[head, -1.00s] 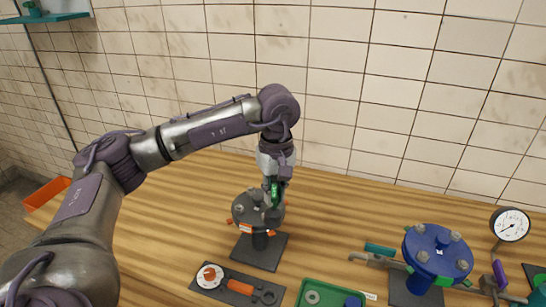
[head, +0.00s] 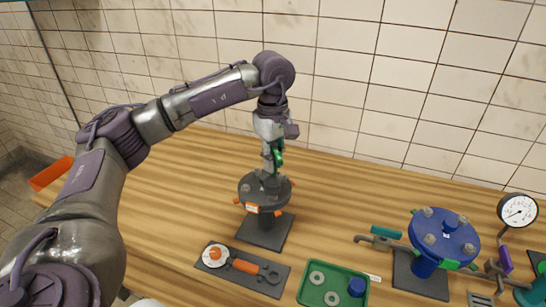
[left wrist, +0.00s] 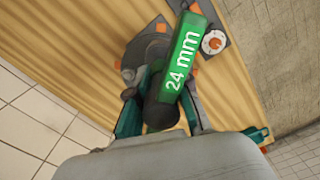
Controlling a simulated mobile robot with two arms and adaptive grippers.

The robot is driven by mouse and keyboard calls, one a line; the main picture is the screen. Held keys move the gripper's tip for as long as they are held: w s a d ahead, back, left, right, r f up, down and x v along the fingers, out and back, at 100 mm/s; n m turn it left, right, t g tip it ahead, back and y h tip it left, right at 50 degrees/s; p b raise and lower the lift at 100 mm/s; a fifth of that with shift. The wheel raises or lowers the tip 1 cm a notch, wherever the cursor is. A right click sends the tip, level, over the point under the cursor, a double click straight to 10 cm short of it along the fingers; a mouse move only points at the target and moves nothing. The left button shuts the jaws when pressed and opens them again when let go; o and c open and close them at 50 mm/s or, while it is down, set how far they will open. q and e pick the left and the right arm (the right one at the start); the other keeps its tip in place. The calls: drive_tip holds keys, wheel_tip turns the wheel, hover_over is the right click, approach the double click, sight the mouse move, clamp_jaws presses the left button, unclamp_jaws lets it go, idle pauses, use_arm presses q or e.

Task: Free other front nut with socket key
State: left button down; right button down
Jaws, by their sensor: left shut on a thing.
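My left gripper (head: 275,160) is shut on the socket key, whose green body (head: 278,153) stands about upright above the dark grey flange (head: 265,190). In the left wrist view the socket key (left wrist: 182,65) shows a green label reading "24 mm", with its dark round end between the fingers. The grey flange sits on a stand with a dark base plate (head: 262,232). It has an orange-edged white tag at its front and a bolt nut (head: 246,188) at its left. The other nuts are small or partly hidden. I cannot tell whether the socket holds a nut. My right gripper is out of view.
A dark tool board (head: 218,278) with an orange-handled spanner (head: 243,267) lies in front. A green tray (head: 333,274) holds washers and a blue part. A blue flange (head: 443,243) and a dial gauge (head: 518,211) stand at right. The table behind is clear.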

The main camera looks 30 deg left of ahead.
use_arm(q)
drive_tip(key=shift+f, duration=0.4)
drive_tip(key=shift+f, duration=0.15)
drive_tip(key=shift+f+b, duration=0.75)
drive_tip(key=shift+b, duration=0.1)
drive_tip(key=shift+f, duration=0.1)
drive_tip(key=n, duration=0.5)
drive_tip(key=shift+n, duration=0.4)
drive_tip(key=shift+r, duration=0.4)
